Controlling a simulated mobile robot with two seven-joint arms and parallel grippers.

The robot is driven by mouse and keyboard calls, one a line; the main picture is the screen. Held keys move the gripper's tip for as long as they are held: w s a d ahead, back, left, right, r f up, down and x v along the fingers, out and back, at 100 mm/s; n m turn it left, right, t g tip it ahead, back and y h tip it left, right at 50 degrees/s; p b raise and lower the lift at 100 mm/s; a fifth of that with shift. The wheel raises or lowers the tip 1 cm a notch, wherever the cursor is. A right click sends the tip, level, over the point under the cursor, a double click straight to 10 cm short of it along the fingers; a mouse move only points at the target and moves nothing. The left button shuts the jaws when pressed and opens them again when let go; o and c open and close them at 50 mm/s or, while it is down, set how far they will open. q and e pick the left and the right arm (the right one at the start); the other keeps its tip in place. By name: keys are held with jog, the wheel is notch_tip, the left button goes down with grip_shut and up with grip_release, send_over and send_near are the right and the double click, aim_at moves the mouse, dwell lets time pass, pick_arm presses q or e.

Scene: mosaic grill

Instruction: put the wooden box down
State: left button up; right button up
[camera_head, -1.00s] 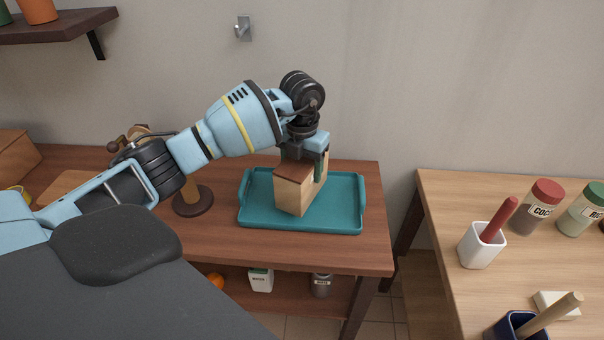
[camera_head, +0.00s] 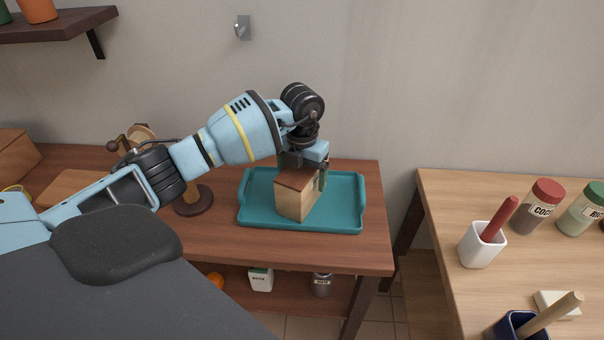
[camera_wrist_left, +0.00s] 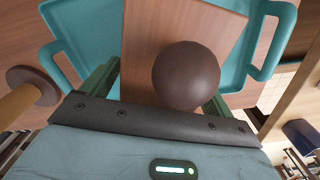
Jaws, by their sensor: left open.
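The wooden box (camera_head: 294,203) has pale sides and a reddish-brown lid. It stands upright on the teal tray (camera_head: 350,227) in the head view. My left gripper (camera_head: 303,172) is over the box from above, its fingers apart. In the left wrist view the open gripper (camera_wrist_left: 160,92) has its green fingers on either side of a round brown knob (camera_wrist_left: 186,75) over the box lid (camera_wrist_left: 185,22). I cannot tell whether a finger still touches the box. The lower finger tips are partly hidden. My right gripper is out of view.
The tray lies on a brown wooden table (camera_head: 225,245), with free room around the box. A round-based wooden stand (camera_head: 193,203) is left of the tray. A lighter counter (camera_head: 450,200) at right holds jars and a white cup (camera_head: 482,246).

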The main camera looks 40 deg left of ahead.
pick_arm(q)
notch_tip(320, 180, up, 12)
jog(key=shift+r, duration=0.15)
dwell(0.4)
dwell(0.5)
